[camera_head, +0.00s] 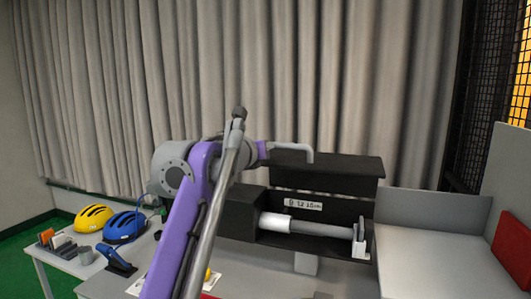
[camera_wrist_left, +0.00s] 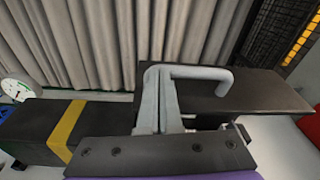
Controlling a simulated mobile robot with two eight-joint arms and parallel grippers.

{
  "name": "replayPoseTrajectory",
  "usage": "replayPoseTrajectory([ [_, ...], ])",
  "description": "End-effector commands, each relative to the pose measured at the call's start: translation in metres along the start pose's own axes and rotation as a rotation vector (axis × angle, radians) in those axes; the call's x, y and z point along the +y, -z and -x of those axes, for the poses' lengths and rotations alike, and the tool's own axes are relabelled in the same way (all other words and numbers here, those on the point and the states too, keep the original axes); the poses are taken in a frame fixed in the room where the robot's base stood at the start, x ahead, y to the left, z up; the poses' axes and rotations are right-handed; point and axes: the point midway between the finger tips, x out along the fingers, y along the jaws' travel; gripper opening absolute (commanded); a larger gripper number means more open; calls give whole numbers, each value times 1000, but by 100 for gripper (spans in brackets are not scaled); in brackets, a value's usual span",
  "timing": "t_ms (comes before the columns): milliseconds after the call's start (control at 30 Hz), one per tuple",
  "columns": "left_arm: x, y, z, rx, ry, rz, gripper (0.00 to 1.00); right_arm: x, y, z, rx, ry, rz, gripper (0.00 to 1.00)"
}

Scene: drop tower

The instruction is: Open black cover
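The black cover (camera_head: 340,181) is raised at the back of a long black box (camera_head: 242,198) in the head view. The front of the box is open below it, showing a white cylinder (camera_head: 275,222) and a grey rod. A grey bent handle (camera_head: 296,146) is on the cover. The cover (camera_wrist_left: 245,97) and handle (camera_wrist_left: 205,72) also show in the left wrist view. My left gripper (camera_wrist_left: 160,85) has its fingers close together around the handle's left end and looks shut on it. In the head view my purple arm hides part of the box. My right gripper is not in view.
A yellow helmet (camera_head: 93,218), a blue helmet (camera_head: 124,227) and small items stand on a table at left. A grey panel (camera_head: 430,250) and a red pad (camera_head: 513,247) are at right. A grey curtain (camera_head: 220,80) hangs behind. A yellow band (camera_wrist_left: 66,131) crosses the box.

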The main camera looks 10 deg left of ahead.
Motion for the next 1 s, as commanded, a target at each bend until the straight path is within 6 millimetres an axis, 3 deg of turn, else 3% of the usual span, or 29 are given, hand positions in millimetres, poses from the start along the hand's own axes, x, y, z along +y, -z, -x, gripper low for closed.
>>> replayPoseTrajectory([
  [100, -3, -12, -16, -2, 5, -5, 0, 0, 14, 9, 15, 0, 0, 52],
  [400, -4, -24, -33, 1, 4, -2, 0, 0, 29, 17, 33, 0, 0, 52],
  [1000, -4, -25, -36, 2, 3, -2, 0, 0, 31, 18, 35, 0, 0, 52],
])
